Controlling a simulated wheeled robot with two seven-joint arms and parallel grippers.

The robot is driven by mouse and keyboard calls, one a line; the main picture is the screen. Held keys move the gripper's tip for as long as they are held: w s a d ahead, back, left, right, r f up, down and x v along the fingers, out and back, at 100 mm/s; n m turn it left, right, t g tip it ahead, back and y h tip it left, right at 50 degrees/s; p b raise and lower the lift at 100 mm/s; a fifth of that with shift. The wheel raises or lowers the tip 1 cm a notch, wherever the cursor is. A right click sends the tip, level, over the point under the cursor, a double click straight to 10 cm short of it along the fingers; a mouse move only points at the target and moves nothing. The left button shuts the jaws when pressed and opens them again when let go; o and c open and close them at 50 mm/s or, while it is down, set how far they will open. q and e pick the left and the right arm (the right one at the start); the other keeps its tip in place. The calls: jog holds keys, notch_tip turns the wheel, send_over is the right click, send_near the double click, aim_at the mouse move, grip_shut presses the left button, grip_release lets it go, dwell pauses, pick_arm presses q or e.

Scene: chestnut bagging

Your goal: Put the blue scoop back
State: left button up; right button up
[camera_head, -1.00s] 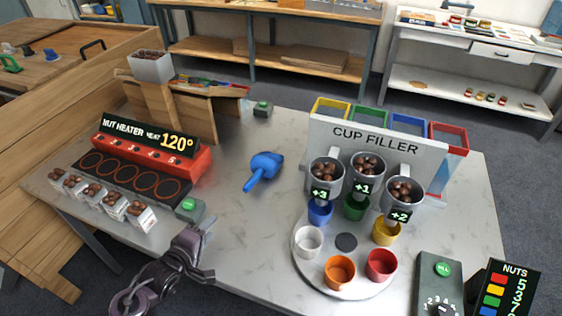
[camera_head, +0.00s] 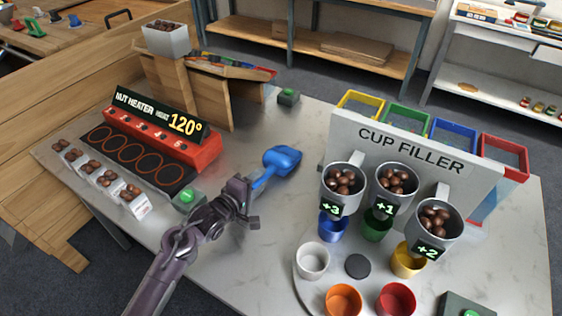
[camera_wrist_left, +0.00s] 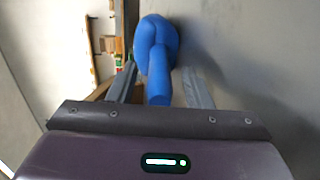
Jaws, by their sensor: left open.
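The blue scoop (camera_head: 281,159) lies on the marble table between the nut heater and the cup filler, its handle pointing toward the lower left. My left gripper (camera_head: 252,205) is open beside the handle end in the head view. In the left wrist view the scoop (camera_wrist_left: 156,48) is straight ahead, and its handle reaches between the two open fingers of the left gripper (camera_wrist_left: 160,88). I cannot tell whether a finger touches the handle. My right gripper is not in view.
The red nut heater (camera_head: 165,145) stands left, with several chestnut packs in front. A green-button box (camera_head: 187,199) is close to my left arm. The cup filler (camera_head: 420,150) and a round tray of cups (camera_head: 306,284) stand right. A wooden stand (camera_head: 205,90) is behind.

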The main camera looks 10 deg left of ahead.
aim_at(274, 166)
pick_arm(q)
jog(key=shift+x, duration=1.15)
grip_shut()
jog(key=shift+r, duration=0.15)
